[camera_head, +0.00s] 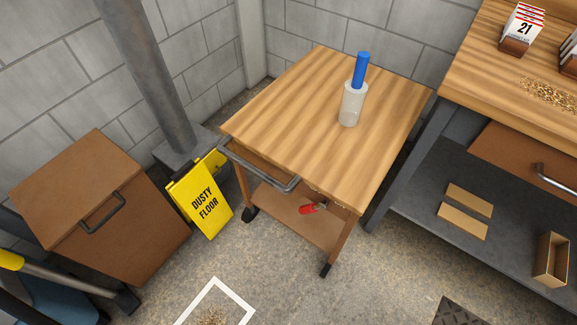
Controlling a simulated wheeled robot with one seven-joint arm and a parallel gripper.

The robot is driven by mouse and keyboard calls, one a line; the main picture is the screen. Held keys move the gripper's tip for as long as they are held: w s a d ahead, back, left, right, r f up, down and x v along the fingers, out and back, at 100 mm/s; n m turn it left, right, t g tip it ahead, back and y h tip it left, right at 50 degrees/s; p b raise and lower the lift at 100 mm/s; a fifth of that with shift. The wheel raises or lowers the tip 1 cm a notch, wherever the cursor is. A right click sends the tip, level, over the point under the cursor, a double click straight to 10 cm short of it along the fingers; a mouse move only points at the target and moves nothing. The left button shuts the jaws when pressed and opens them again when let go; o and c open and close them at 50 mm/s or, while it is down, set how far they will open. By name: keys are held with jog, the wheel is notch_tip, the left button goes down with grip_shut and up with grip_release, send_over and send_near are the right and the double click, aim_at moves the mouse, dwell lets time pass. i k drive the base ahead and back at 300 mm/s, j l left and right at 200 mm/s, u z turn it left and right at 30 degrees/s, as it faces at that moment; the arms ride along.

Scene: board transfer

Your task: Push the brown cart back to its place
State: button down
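A wooden cart (285,110) with a light brown striped top stands in the middle of the head view, close to the grey block wall. A grey bar handle (262,170) is on its near left side. It has a lower shelf (285,218) and dark casters at its feet. A white bottle with a blue top (353,103) stands on it, and a red-handled tool (312,208) shows at the lower shelf. My gripper is not in view, and nothing is seen touching the cart's handle.
A yellow "dusty floor" sign (204,198) stands left of the cart, by a grey post (150,80). A brown box-like unit with a handle (75,185) is at the left. A workbench (500,75) is close on the right. A white floor outline (235,295) encloses sawdust in front.

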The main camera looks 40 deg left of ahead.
aim_at(292, 135)
jog(key=u, duration=1.15)
